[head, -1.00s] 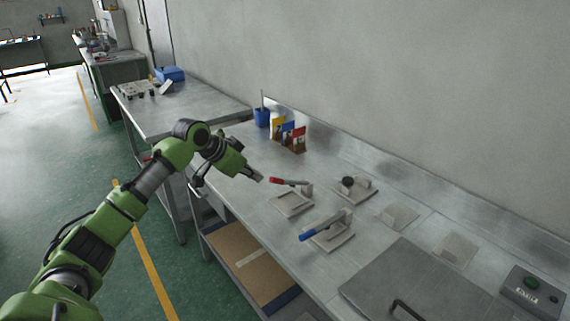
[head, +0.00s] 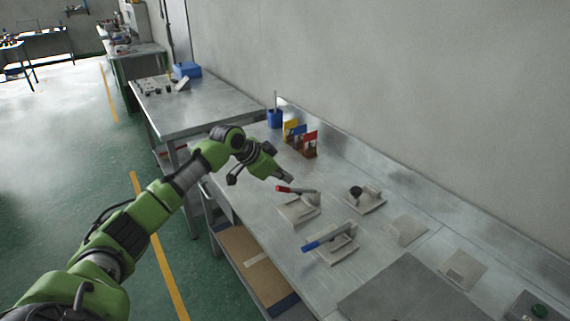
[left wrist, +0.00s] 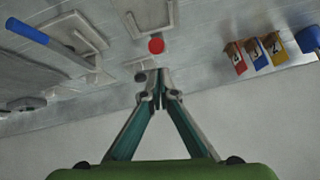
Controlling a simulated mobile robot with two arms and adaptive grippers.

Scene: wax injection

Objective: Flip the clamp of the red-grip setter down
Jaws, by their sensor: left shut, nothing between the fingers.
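The red-grip setter (head: 301,212) stands on the steel bench, its light base flat on the top. Its lever, ending in a red grip (head: 283,189), sticks out to the left above the base. My left gripper (head: 289,178) is shut and empty, just behind and above the red grip. In the left wrist view the grip shows end-on as a red disc (left wrist: 156,46), just beyond the closed fingertips (left wrist: 160,76). I cannot tell whether they touch. The setter's base (left wrist: 135,30) is partly cut off there. My right gripper is not in view.
A blue-grip setter (head: 331,248) stands in front and to the right. A black-knobbed fixture (head: 364,198) and flat pale plates (head: 406,230) lie farther right. Coloured cards (head: 302,139) in holders and a blue cup (head: 275,118) stand behind. The bench to the left is clear.

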